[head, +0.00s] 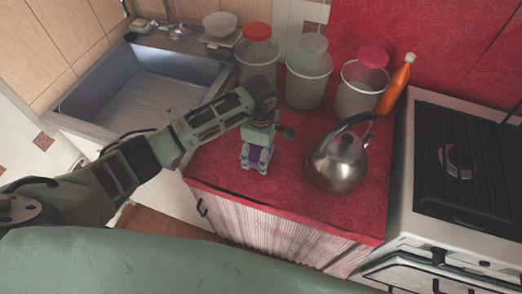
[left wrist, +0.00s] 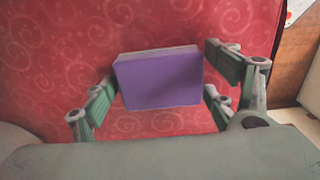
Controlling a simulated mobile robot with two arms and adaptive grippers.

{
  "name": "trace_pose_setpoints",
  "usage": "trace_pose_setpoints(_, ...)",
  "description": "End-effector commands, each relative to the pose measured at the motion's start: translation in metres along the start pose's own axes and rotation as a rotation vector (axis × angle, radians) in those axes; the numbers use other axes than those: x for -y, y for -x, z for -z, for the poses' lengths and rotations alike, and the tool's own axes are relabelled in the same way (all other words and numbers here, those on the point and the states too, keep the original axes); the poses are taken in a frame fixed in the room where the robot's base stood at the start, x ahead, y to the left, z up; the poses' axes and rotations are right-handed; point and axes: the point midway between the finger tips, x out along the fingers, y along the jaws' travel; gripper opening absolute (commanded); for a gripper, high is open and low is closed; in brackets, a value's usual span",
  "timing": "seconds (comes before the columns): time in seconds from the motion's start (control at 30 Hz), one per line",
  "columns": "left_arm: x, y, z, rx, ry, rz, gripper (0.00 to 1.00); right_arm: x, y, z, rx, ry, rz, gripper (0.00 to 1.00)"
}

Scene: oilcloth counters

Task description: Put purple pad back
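The purple pad (left wrist: 160,80) is a small block with a purple face and a pale edge along its top. It sits between the two fingers of my left gripper (left wrist: 160,84) in the left wrist view, and its sides meet the fingers. In the head view my left gripper (head: 257,158) points down low over the red counter (head: 218,165), left of the kettle. Only slivers of purple show between its fingers there. Whether the pad touches the counter is hard to tell. My right gripper is not in view.
A metal kettle (head: 338,160) stands close to the right of my left gripper. Behind are lidded containers (head: 308,85) and an orange bottle (head: 394,88). A sink (head: 150,85) is left and a stove (head: 452,190) right. The counter's front left is clear.

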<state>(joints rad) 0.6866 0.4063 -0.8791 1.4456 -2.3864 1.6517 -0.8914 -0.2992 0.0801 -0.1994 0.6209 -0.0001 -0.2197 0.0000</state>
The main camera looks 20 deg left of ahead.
Motion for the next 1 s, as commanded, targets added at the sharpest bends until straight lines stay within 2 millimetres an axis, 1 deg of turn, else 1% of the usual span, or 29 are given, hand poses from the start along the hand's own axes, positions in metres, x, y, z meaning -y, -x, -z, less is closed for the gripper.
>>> trace_pose_setpoints(0.07,0.000,0.000,0.000,0.000,0.000,0.000,0.88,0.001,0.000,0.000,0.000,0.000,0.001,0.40)
trace_pose_setpoints(0.37,0.000,0.001,0.000,0.001,0.000,0.000,0.88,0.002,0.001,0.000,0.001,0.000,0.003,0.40)
trace_pose_setpoints(0.47,0.000,0.005,-0.001,0.001,0.000,0.001,0.88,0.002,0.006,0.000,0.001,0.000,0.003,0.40)
trace_pose_setpoints(0.53,-0.002,0.011,0.000,0.001,-0.001,-0.004,0.88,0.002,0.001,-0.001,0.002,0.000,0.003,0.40)
trace_pose_setpoints(0.67,-0.002,0.035,0.000,0.001,-0.002,-0.007,0.88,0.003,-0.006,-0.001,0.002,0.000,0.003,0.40)
trace_pose_setpoints(0.9,-0.002,0.086,0.000,0.000,-0.001,-0.005,0.88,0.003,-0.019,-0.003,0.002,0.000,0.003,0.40)
trace_pose_setpoints(1.0,-0.001,0.103,0.000,-0.001,-0.001,-0.004,0.88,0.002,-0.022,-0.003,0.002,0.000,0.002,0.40)
